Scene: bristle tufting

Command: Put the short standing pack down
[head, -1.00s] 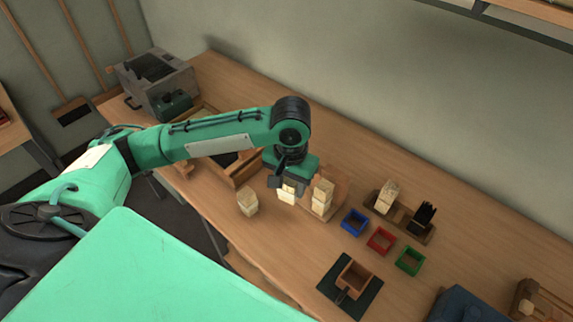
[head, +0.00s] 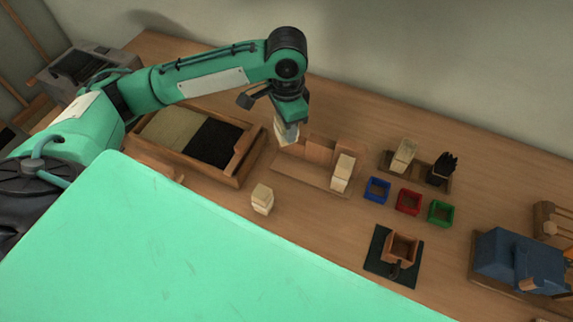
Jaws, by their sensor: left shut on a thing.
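My left gripper (head: 287,122) points down and is shut on a pale pack (head: 284,131), probably of bristles. The held pack is slightly tilted, over or at the left end of a wooden stand (head: 303,177); I cannot tell whether it touches. Another pale pack (head: 343,173) stands on the right part of this stand. A shorter-looking pale pack (head: 262,199) stands alone on the table, in front and left of the stand. My right gripper is not in view.
A wooden tray (head: 238,177) with pale and black sections lies left. Right of the stand are a holder with a pale bundle (head: 403,156) and black bristles (head: 441,168), then blue (head: 377,190), red (head: 409,201) and green (head: 441,213) small boxes. Bare table lies between the lone pack and dark mat (head: 376,262).

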